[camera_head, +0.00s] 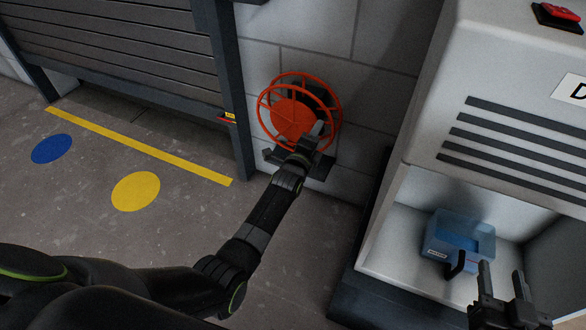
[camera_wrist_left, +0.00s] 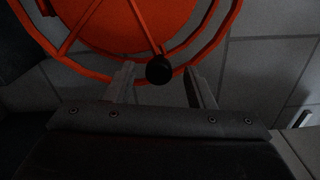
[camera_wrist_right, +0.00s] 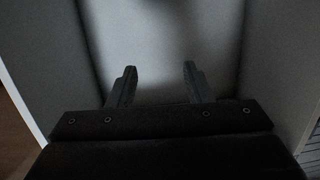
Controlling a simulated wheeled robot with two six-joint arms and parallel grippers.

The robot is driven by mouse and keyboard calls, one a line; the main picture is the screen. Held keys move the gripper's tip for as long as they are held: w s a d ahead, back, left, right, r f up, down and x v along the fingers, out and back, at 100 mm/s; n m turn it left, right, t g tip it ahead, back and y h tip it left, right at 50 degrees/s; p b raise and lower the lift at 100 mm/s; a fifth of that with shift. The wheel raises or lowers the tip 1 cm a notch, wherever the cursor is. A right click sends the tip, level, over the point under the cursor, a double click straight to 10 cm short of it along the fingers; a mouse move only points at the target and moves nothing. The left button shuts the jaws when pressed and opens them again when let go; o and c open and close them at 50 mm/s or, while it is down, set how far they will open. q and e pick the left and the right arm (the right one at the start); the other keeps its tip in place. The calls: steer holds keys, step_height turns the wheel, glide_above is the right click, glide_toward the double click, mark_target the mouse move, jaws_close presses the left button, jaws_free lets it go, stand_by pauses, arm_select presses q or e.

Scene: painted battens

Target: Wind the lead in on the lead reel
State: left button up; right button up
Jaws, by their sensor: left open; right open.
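The lead reel (camera_head: 292,117) is an orange wheel with a solid hub and thin spoked rims, mounted low on the grey block wall. It fills the top of the left wrist view (camera_wrist_left: 140,22). A round black crank knob (camera_wrist_left: 159,70) stands on its lower rim. My left gripper (camera_head: 306,138) is at the front of the reel. In the left wrist view its open fingers (camera_wrist_left: 158,83) have the knob between them, near the tips, with gaps on both sides. The lead itself cannot be made out. My right gripper (camera_head: 502,275) is open and empty at the lower right.
A grey cabinet (camera_head: 425,165) with black slots stands right of the reel. Its lower opening holds a blue bin (camera_head: 462,237), close to my right gripper. A shutter (camera_head: 120,45) is at left. The floor with yellow line (camera_head: 145,147) and painted spots is clear.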

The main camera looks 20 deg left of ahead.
arm_select(q)
steer(key=s+a+p, duration=0.2)
steer(key=s+p, duration=0.5)
steer(key=s, duration=0.7)
steer(key=shift+s+p, duration=0.3)
steer(key=shift+p, duration=0.05)
arm_select(e)
steer(key=s+a+f+g+y, duration=0.1)
steer(key=s+f+g, duration=1.3)
steer(key=f, duration=0.4)
steer(key=shift+s+a+f+m+y, duration=0.15)
steer(key=shift+s+a+m+y, duration=0.2)
steer(key=shift+s, duration=0.25)
arm_select(q)
steer(key=shift+a, duration=0.1)
